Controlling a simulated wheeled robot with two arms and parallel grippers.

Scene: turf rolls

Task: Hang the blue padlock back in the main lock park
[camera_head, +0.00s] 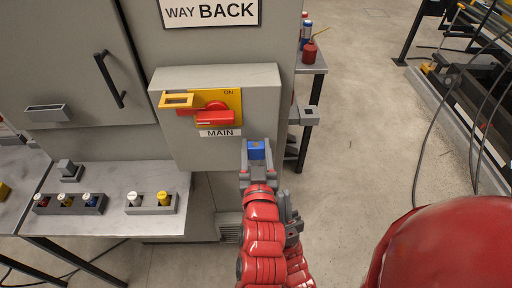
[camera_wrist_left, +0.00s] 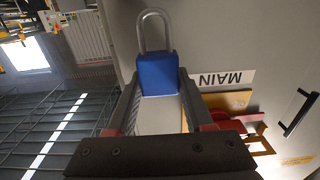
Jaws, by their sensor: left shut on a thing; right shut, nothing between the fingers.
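My left gripper (camera_head: 257,160) is shut on the blue padlock (camera_head: 257,150), in front of the lower right corner of the grey MAIN switch box (camera_head: 262,90). In the left wrist view the padlock (camera_wrist_left: 157,75) has its blue body between the fingers and its metal shackle pointing away from them. The box front has a yellow plate with a red handle (camera_head: 215,117) and a yellow hasp (camera_head: 176,100). My right gripper (camera_head: 290,212) is shut and empty, lower, partly hidden beside the left arm.
A metal table (camera_head: 110,185) at left bears grey holders with small coloured items (camera_head: 68,203). A side table (camera_head: 315,62) behind the cabinet bears a red can (camera_head: 309,53). Dark cables (camera_head: 430,140) hang at right. Floor right of the box is clear.

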